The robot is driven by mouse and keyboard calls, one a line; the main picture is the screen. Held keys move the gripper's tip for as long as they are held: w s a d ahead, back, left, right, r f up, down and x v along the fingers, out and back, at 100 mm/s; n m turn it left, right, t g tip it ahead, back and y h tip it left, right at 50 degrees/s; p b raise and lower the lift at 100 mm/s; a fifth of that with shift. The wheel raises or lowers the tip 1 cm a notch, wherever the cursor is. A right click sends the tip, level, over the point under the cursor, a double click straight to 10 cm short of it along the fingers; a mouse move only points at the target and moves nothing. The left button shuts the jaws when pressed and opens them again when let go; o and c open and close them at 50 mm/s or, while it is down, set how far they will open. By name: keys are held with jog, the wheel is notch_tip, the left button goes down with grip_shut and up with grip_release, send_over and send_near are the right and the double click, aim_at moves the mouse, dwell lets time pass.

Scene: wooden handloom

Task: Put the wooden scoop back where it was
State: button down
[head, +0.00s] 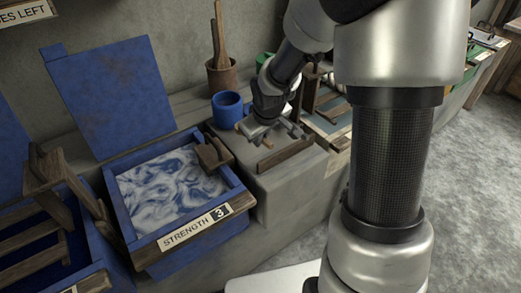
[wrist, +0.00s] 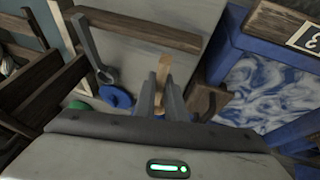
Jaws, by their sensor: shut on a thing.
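My gripper (head: 272,134) is shut on a pale wooden piece, which I take to be the wooden scoop (wrist: 163,68). Only a short part of it shows, between and past my fingertips in the wrist view; the rest is hidden by my fingers. My gripper is low over the grey stone ledge (head: 285,182), to the right of a dye vat. I cannot tell whether the scoop touches the ledge. A dark wooden block with a handle (head: 212,153) sits at the vat's right rim, apart from my gripper.
The blue vat (head: 243,199), labelled STRENGTH 3, holds marbled blue-white liquid. A blue mug (head: 227,108) and a brown pot (head: 221,77) with wooden sticks stand behind my gripper. A dark wooden strip (head: 286,155) lies along the ledge's front. A wooden frame (head: 52,180) stands left.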

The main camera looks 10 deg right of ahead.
jog(key=shift+f+b, duration=0.6)
jog(key=shift+f, duration=1.35)
jog(key=shift+f, duration=0.2)
jog(key=c, duration=1.8)
grip_release()
